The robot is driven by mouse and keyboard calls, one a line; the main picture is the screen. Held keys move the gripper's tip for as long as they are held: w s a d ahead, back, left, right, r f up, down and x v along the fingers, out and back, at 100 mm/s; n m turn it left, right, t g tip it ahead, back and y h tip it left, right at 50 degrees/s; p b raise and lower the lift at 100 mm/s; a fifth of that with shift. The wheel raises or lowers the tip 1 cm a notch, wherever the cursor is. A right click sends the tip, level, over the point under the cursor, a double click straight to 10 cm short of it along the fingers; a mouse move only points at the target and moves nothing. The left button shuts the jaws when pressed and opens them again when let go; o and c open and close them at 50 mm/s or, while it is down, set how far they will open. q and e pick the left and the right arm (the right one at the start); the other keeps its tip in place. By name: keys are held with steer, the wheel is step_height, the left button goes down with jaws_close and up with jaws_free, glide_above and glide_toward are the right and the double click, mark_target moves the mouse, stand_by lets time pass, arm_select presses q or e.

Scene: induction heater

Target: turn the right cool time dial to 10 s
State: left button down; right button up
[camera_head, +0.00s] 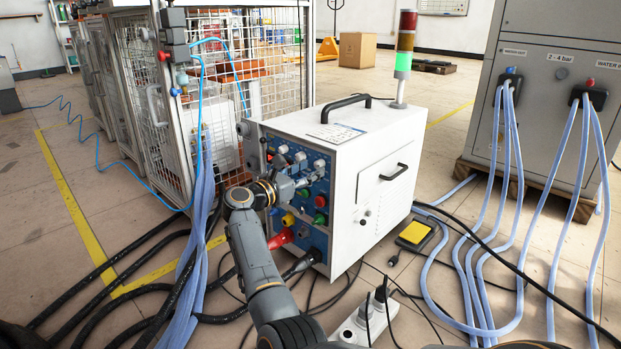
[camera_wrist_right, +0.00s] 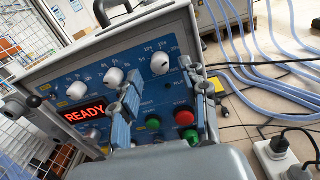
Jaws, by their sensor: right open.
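The heater (camera_head: 345,150) is a white box with a blue front panel. The rightmost of the white dials in its upper row (camera_head: 319,164) shows just above my right gripper (camera_head: 308,182). In the right wrist view this dial (camera_wrist_right: 160,64) has a dark pointer line and seconds marks around it; its exact setting is too small to read. There my right gripper (camera_wrist_right: 166,92) is open, its two fingers apart, below the dial in the picture. The dial appears above the gap between the fingertips, with no visible contact. My left gripper is not in view.
Two other dials (camera_wrist_right: 114,77) sit to the left, above a red "READY" display (camera_wrist_right: 86,113). Green and red buttons (camera_wrist_right: 184,118) lie low on the panel, close to a finger. A wire cage (camera_head: 205,90) stands left of the heater. Hoses and cables (camera_head: 490,230) cover the floor.

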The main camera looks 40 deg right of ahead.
steer(key=shift+w+d, duration=0.1)
steer(key=shift+d, duration=0.55)
jaws_close()
